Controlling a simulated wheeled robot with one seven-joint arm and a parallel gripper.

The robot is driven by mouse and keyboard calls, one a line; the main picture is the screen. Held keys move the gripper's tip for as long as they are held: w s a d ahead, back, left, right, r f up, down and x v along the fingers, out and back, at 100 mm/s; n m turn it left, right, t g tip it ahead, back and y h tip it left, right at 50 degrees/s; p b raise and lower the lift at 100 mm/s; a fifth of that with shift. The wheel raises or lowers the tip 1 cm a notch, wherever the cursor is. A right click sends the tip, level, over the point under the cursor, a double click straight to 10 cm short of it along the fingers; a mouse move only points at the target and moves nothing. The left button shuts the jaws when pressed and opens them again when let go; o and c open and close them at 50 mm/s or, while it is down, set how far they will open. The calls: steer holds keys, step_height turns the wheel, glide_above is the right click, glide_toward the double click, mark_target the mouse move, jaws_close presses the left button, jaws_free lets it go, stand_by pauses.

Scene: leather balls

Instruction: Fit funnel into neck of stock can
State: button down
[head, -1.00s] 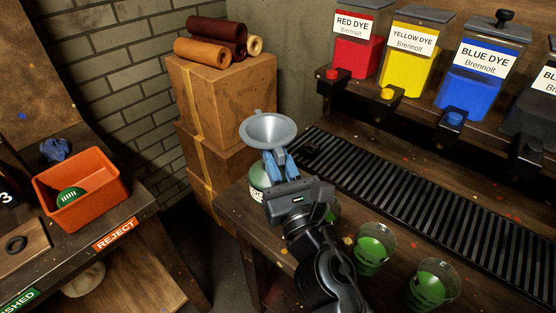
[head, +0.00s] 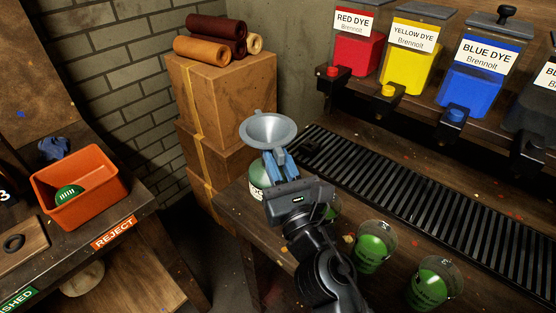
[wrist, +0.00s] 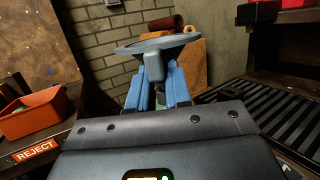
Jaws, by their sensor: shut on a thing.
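A grey-blue funnel (head: 270,131) is held upright, its wide mouth facing up. It also shows in the wrist view (wrist: 155,42), seen from the side. My gripper (head: 274,160) is shut on the funnel, with blue fingers on both sides below the cone. The stock can (head: 257,178) is a green, white-labelled vessel directly below the funnel, on the bench's left end. It is mostly hidden behind my gripper. The funnel's spout and the can's neck are hidden, so I cannot tell whether the spout is inside the neck.
Cups of green liquid (head: 374,246) stand on the bench right of my arm. A black slatted drain (head: 420,200) runs behind them, under the dye dispensers (head: 412,50). Stacked cardboard boxes (head: 222,95) stand behind left. An orange reject bin (head: 82,190) is at far left.

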steer(key=shift+f+b, duration=0.55)
steer(key=shift+f, duration=0.1)
steer(key=shift+s+f, duration=0.1)
steer(key=shift+f, duration=0.3)
steer(key=shift+d, duration=0.1)
steer(key=shift+r+p, duration=0.3)
steer(key=shift+r, duration=0.15)
stand_by(0.3)
steer(key=shift+r+p, duration=0.35)
steer(key=shift+r, duration=0.35)
steer(key=shift+r, duration=0.3)
stand_by(0.4)
